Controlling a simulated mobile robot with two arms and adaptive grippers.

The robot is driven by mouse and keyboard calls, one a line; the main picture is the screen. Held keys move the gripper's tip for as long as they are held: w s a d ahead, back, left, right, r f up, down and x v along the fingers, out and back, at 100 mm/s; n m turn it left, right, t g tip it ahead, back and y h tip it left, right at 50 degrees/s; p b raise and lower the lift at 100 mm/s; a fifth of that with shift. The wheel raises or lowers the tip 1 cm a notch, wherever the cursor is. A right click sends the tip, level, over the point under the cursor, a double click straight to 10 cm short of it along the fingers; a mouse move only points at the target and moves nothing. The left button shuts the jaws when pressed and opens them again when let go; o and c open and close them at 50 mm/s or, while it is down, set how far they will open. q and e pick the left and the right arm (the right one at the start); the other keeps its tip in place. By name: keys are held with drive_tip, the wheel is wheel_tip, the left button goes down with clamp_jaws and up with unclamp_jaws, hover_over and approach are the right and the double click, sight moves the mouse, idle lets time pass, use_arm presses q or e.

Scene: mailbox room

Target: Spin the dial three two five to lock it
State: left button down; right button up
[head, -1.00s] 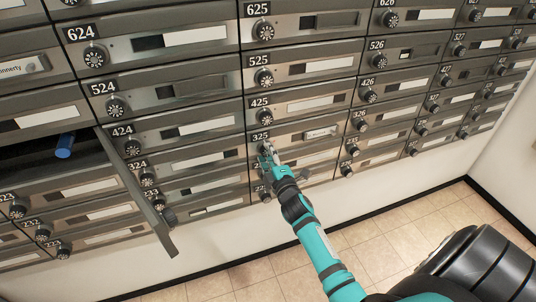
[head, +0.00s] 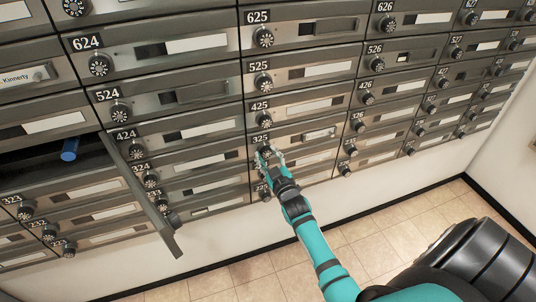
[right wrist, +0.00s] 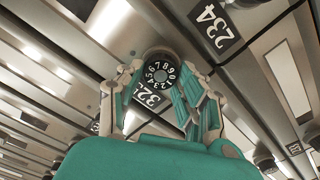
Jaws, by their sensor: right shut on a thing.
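The dial (right wrist: 161,72) of mailbox 325 is a round black knob with white digits. It sits between the two fingertips of my right gripper (right wrist: 163,76) in the right wrist view, with a partly covered number label beside it. In the head view my right gripper (head: 271,158) is at this dial, just below the 325 label (head: 260,139), and is shut on it. Its fingers hide part of the dial there. The mailbox 325 door (head: 295,141) is closed and has a light name plate. My left gripper is not in view.
Rows of grey mailboxes with similar dials surround it, such as 425's dial (head: 264,120) just above. At the left a mailbox door (head: 147,200) stands open and sticks out, with a blue object (head: 69,149) in the opening. Tiled floor (head: 255,282) lies below.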

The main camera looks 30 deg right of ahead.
drive_tip(key=shift+m+p, duration=0.35)
drive_tip(key=shift+m, duration=0.95)
drive_tip(key=shift+m, duration=0.3)
drive_tip(key=o, duration=1.1)
drive_tip(key=shift+o, duration=0.2)
drive_tip(key=v, duration=1.2)
drive_tip(key=shift+f, duration=0.2)
